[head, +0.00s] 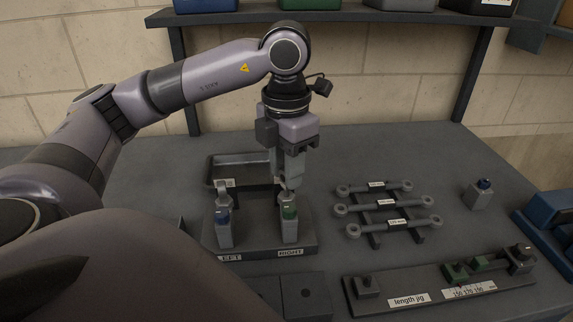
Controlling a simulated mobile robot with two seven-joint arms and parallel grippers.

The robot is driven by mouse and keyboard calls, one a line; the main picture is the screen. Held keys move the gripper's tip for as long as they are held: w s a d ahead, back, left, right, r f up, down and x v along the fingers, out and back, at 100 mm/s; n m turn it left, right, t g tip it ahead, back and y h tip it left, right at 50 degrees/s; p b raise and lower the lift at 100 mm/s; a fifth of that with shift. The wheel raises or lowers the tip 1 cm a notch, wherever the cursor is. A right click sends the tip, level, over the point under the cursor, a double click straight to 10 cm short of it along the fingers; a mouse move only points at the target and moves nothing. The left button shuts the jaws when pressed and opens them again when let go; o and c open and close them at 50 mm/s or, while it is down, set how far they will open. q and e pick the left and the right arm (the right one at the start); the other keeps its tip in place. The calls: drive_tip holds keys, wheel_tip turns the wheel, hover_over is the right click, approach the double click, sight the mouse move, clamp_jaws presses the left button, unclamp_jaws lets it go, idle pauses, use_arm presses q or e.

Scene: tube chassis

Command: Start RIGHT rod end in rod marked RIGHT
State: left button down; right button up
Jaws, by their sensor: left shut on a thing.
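My left gripper (290,184) points straight down over the RIGHT place of a dark stand (262,247). The LEFT rod end (223,222), with a blue band, stands upright at the LEFT label. Several grey rods with white labels lie on a rack (377,238) to the right; the labels are too small to read. My right gripper is not in view.
A length jig (408,298) with green blocks lies at the front right. A small grey block with a blue top (479,194) stands right of the rods. A dark tray (225,160) lies behind the stand. A blue bin (549,222) is at the right edge.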

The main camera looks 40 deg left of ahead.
use_arm(q)
drive_tip(key=shift+f+b, duration=0.35)
drive_tip(key=shift+f, duration=0.15)
drive_tip(key=c, duration=0.8)
unclamp_jaws()
drive_tip(key=shift+o, duration=0.2)
wheel_tip(320, 180, up, 6)
drive_tip(key=shift+f+p, duration=0.1)
drive_tip(key=shift+p, duration=0.5)
drive_tip(key=shift+r+p, duration=0.3)
drive_tip(key=shift+r, duration=0.35)
drive_tip(key=shift+s, duration=0.1)
